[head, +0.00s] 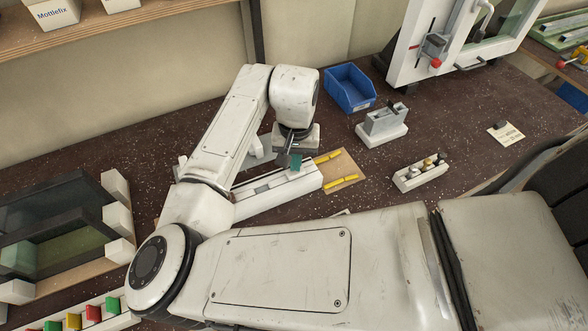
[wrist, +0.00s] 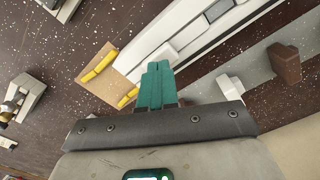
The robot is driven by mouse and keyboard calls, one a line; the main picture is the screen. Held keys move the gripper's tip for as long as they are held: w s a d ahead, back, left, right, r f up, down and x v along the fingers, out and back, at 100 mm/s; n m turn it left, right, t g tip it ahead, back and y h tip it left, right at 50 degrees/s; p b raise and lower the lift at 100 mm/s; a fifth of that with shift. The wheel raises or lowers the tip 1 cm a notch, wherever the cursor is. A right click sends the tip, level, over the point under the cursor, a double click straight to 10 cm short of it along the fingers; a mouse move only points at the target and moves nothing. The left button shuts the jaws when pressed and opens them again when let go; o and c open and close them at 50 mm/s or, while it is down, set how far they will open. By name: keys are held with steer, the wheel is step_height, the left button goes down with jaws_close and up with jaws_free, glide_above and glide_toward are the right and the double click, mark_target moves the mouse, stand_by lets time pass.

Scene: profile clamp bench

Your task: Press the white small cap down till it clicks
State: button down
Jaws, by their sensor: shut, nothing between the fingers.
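A long white profile (head: 300,184) lies on the bench under my wrist, and it also shows in the wrist view (wrist: 190,33). A small pale raised piece (wrist: 164,54) on the profile, just beyond my fingertips, may be the white small cap; I cannot tell for sure. My gripper (head: 295,161) has teal fingers, shut together and empty, pointing down near the profile. In the wrist view its fingertips (wrist: 158,66) overlap the profile's edge, and I cannot tell whether they touch it. My arm hides part of the profile in the head view.
Yellow strips (head: 341,183) lie on a brown card beside the profile. A small rack (head: 419,173) with several pegs stands to the right. A blue bin (head: 350,88) and a grey-white stand (head: 383,125) are behind. A white frame fixture (head: 400,64) stands farther back. The right-hand bench is mostly clear.

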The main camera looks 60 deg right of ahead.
step_height(320, 180, up, 6)
steer(key=p, duration=0.4)
steer(key=shift+p, duration=0.4)
stand_by(0.3)
